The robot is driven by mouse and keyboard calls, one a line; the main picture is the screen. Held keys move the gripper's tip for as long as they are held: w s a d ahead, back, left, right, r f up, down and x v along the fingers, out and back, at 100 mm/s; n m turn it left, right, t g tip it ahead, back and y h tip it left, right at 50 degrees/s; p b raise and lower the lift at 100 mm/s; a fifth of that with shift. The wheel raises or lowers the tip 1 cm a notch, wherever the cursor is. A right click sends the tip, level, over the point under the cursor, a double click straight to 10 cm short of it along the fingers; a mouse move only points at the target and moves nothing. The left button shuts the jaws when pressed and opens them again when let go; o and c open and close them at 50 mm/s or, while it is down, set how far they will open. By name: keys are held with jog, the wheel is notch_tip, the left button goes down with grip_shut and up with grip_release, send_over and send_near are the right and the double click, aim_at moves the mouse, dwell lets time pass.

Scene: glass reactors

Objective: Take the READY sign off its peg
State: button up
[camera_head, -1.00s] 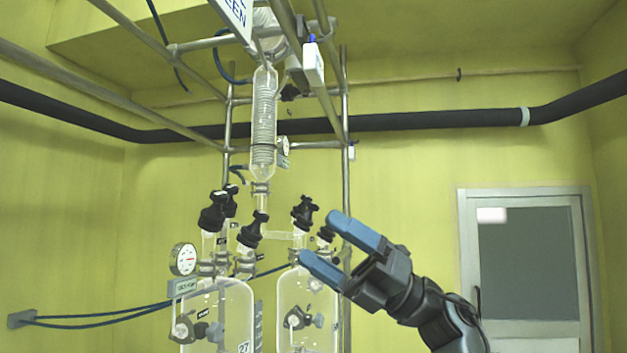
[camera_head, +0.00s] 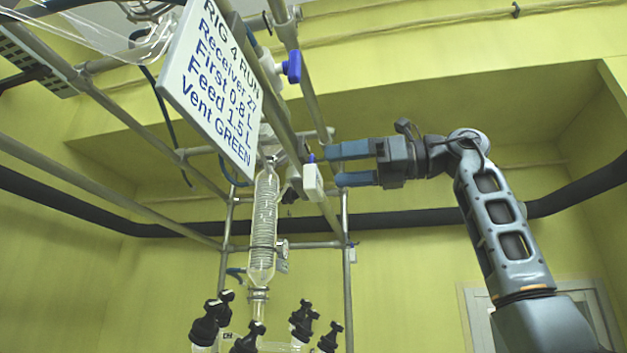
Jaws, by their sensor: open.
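No sign with the word READY can be read in this view. A small white block with a blue top (camera_head: 312,182) is on the metal frame near the middle; no lettering shows on it, and I cannot tell whether it is the sign. No peg can be made out. My gripper (camera_head: 335,165) is open and empty, with its two blue fingers pointing left. In the picture its fingertips lie just right of and slightly above the white block; the depth between them is unclear.
A large white board (camera_head: 212,88) reads RIG 4 RUN, with receiver, feed and vent lines. A blue-handled valve (camera_head: 292,67) is on the frame above. A glass coil condenser (camera_head: 263,225) hangs below, over black-capped fittings (camera_head: 205,325). A dark pipe (camera_head: 400,222) runs along the wall.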

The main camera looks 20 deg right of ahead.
aim_at(309, 172)
jog(key=x, duration=0.2)
jog(key=p+x, duration=0.1)
jog(key=x, duration=0.2)
jog(key=p+x, duration=0.1)
jog(key=x, duration=0.1)
jog(key=shift+w+f, duration=0.25)
jog(key=shift+w, duration=0.05)
jog(key=shift+d, duration=0.1)
jog(key=shift+c, duration=0.2)
jog(key=c, duration=1)
jog(key=shift+r, duration=0.2)
